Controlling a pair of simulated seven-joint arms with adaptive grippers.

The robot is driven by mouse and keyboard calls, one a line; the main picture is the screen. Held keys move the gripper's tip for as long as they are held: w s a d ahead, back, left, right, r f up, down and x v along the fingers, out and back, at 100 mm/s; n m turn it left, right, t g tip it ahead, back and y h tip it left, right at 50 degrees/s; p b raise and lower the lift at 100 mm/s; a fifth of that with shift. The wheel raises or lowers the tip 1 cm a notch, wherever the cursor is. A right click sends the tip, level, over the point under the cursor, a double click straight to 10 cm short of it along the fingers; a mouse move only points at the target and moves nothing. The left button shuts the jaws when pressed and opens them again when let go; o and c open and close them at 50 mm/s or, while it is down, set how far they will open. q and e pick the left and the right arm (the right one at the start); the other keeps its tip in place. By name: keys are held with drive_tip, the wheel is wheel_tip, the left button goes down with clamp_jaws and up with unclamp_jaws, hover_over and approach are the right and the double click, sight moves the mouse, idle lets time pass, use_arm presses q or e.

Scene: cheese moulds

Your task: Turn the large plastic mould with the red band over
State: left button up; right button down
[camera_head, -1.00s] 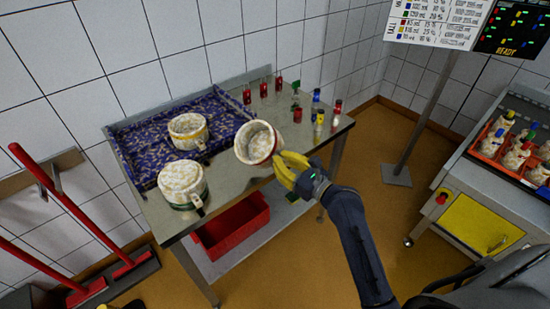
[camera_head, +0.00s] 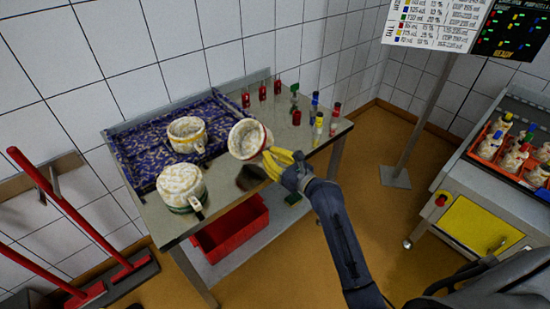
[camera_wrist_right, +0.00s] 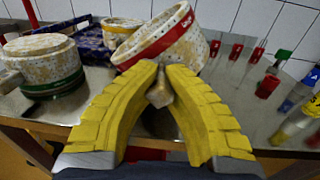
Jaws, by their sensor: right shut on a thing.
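The large mould with the red band (camera_head: 247,138) is pale and speckled. It is tilted over the table, its round opening turned toward the head camera, with a dark shadow or reflection on the metal below it. My right gripper (camera_head: 272,160) has yellow fingers shut on its handle. In the right wrist view the fingers (camera_wrist_right: 162,72) close around the handle stub (camera_wrist_right: 160,92), and the red band (camera_wrist_right: 155,45) runs slanted around the mould. My left gripper is not in view.
A mould with a green band (camera_head: 181,183) stands front left on the metal table (camera_head: 220,205). A yellow-banded mould (camera_head: 187,133) stands on the blue patterned mat (camera_head: 140,150). Several small red, green, blue and yellow items (camera_head: 297,117) stand at the right. A red crate (camera_head: 232,230) sits below.

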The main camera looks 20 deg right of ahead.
drive_tip(key=shift+m+h, duration=0.4)
drive_tip(key=shift+h, duration=0.2)
drive_tip(key=w+f, duration=0.3)
drive_tip(key=f, duration=0.1)
drive_tip(key=shift+w+d+f, duration=0.1)
drive_tip(key=shift+w+f, duration=0.15)
drive_tip(key=shift+w, duration=0.1)
drive_tip(key=shift+r, duration=0.1)
drive_tip(key=shift+r, duration=0.1)
drive_tip(key=shift+r, duration=0.35)
drive_tip(key=c, duration=1.5)
unclamp_jaws()
drive_tip(key=shift+s, duration=0.15)
drive_tip(key=shift+s+a+v, duration=0.1)
drive_tip(key=shift+a+v, duration=0.15)
drive_tip(key=shift+v, duration=0.85)
drive_tip(key=shift+s+a+v, duration=0.1)
drive_tip(key=shift+a+v, duration=0.1)
drive_tip(key=shift+v, duration=0.85)
drive_tip(key=shift+s+a+v, duration=0.1)
drive_tip(key=shift+a+v, duration=0.15)
drive_tip(key=shift+v, duration=0.85)
